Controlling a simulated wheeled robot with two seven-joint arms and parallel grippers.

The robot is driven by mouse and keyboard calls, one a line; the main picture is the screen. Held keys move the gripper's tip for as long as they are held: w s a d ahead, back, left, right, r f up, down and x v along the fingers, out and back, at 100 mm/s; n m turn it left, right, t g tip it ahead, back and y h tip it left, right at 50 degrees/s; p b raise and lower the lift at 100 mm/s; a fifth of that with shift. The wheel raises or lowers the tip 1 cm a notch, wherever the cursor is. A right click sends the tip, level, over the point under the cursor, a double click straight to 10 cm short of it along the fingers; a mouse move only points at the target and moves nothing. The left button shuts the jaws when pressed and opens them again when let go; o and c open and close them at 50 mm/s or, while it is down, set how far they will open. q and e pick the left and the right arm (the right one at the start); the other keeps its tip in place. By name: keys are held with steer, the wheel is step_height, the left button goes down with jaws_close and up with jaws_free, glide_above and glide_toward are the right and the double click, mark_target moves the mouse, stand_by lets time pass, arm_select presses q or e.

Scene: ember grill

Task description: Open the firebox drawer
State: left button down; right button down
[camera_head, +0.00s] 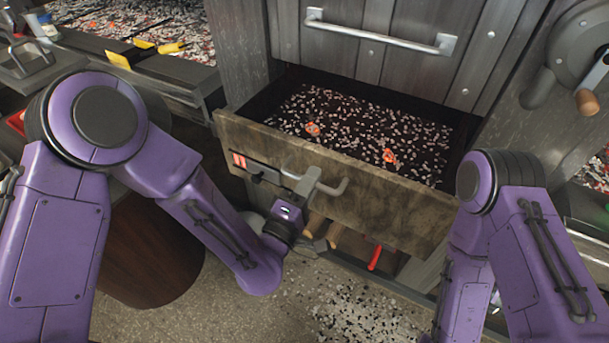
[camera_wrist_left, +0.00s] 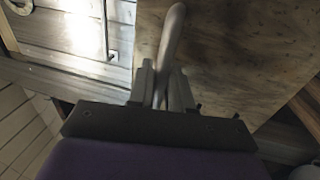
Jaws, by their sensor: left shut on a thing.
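The firebox drawer (camera_head: 400,208) is pulled out from the dark grill front, and its inside shows. Grey ash bits and two small orange glowing pieces (camera_head: 389,155) lie in it. Its metal handle (camera_head: 338,189) is on the worn front panel. My left gripper (camera_head: 305,181) is at the left part of this handle. In the left wrist view, the fingers (camera_wrist_left: 164,82) are shut around the handle bar (camera_wrist_left: 172,38), close to the drawer front (camera_wrist_left: 240,60). My right arm comes in at the right, but its gripper is not seen.
A panel with a second long handle (camera_head: 380,35) is above the drawer. Wooden and red tool handles (camera_head: 375,257) are below it. A round brown wooden thing (camera_head: 150,255) stands at lower left. Grey bits (camera_head: 365,315) are scattered on the floor.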

arm_select(q)
steer(key=shift+s+f, duration=0.1)
steer(key=shift+s, duration=0.1)
steer(key=c, duration=1.2)
jaws_free()
steer(key=shift+a, duration=0.1)
steer(key=shift+c, duration=0.2)
steer(key=v, duration=1)
steer(key=shift+s+a, duration=0.15)
steer(key=shift+s, duration=0.15)
